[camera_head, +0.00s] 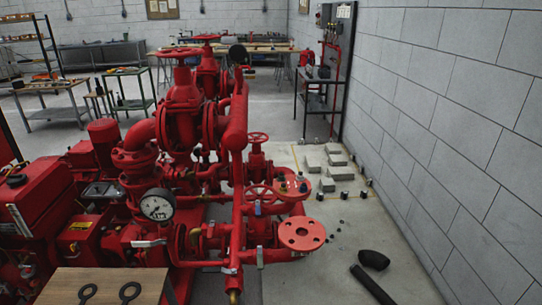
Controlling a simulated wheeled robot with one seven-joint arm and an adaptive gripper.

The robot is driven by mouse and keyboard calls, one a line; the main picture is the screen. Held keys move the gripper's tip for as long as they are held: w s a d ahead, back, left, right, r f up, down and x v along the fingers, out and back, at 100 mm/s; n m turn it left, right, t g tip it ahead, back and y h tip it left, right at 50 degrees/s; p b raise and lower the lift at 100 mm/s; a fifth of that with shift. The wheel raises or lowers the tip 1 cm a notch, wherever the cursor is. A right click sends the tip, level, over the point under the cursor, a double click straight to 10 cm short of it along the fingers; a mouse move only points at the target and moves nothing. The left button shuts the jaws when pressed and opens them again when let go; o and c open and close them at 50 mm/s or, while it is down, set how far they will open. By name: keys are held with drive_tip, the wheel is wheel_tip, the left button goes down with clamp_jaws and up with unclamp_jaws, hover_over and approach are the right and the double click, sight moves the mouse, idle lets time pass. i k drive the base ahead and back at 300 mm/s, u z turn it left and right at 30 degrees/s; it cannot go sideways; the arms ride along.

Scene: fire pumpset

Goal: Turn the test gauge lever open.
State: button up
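A round pressure gauge with a white face and dark needle (157,205) stands at the front of the red pumpset (183,105). Below it a pale, roughly horizontal lever-like part (148,243) shows against the red pipework. A small blue handle-like part (257,208) sits on the pipework to the right. I cannot tell which of these is the test gauge lever, nor its exact position. My gripper is not in this view.
A wooden board (70,284) with two dark ring-ended pieces is at the bottom left. A red flange (301,234) juts out at the right. A black pipe (371,284) and elbow (374,260) lie on the floor. A grey block wall (440,110) bounds the right side.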

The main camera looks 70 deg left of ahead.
sight(141, 243)
drive_tip(key=u, duration=3.9)
